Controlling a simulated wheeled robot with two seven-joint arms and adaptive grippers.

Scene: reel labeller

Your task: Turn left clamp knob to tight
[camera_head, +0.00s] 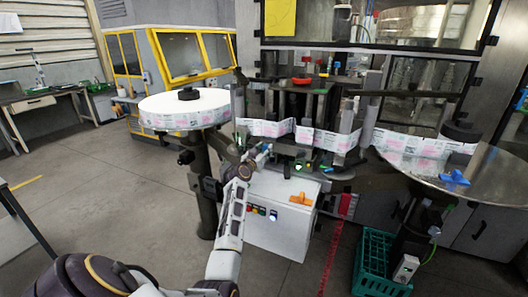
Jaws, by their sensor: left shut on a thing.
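My left arm reaches up from the bottom to the front of the labelling machine. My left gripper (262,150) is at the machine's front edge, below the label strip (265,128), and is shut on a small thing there. At this spot it appears to be the left clamp knob, but the gripper mostly hides it and I cannot tell how far it is turned. My right gripper is not in view.
The label reel (185,118) with a black hub (188,93) stands left of my gripper. A metal disc (490,175) and a green crate (372,280) are at right. The floor at left is clear.

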